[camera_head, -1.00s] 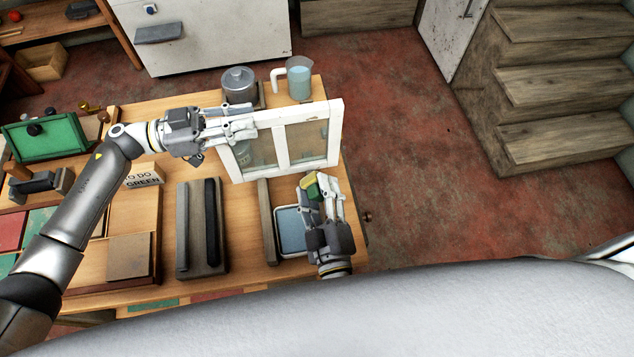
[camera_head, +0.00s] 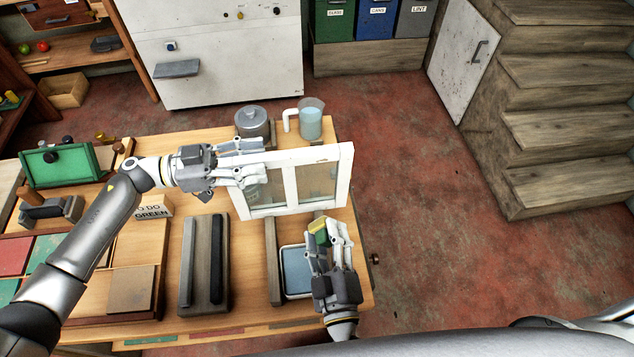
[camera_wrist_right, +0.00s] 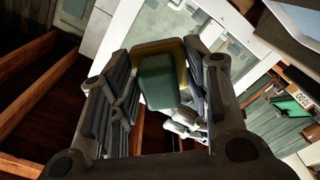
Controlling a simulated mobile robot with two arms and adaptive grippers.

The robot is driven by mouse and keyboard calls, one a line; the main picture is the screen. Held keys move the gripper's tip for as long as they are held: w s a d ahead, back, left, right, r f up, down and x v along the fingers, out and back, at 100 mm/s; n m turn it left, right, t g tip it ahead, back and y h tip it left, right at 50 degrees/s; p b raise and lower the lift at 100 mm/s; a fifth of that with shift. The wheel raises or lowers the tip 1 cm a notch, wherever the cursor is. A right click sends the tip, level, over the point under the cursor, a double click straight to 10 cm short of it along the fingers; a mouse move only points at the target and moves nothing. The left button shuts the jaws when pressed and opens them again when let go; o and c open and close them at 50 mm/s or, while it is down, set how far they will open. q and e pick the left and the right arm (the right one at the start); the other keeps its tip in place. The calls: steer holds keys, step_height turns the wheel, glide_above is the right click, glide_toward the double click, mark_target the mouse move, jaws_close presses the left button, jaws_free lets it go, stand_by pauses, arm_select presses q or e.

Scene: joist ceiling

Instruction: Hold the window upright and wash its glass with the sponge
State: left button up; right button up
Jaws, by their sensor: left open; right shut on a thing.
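The white window (camera_head: 322,200) with two glass panes stands upright on the workbench in the head view. My left gripper (camera_head: 255,165) is open at the window's upper left corner; whether it touches the frame I cannot tell. My right gripper (camera_head: 328,238) is shut on the green and yellow sponge (camera_head: 317,228) in front of the window's lower right part. In the right wrist view the sponge (camera_wrist_right: 160,78) sits between the fingers, with the window frame (camera_wrist_right: 118,38) behind it. Contact between sponge and glass cannot be made out.
A blue tray (camera_head: 294,270) lies beside my right gripper. A lidded metal pot (camera_head: 252,122) and a jug of water (camera_head: 311,120) stand behind the window. A dark block in a wooden holder (camera_head: 203,262) and a green box (camera_head: 60,165) are to the left. Floor is clear to the right.

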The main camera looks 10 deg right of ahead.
arm_select(q)
steer(key=shift+a, duration=0.1)
steer(key=a, duration=1.2)
steer(key=shift+f, duration=0.1)
arm_select(e)
steer(key=shift+s, duration=0.1)
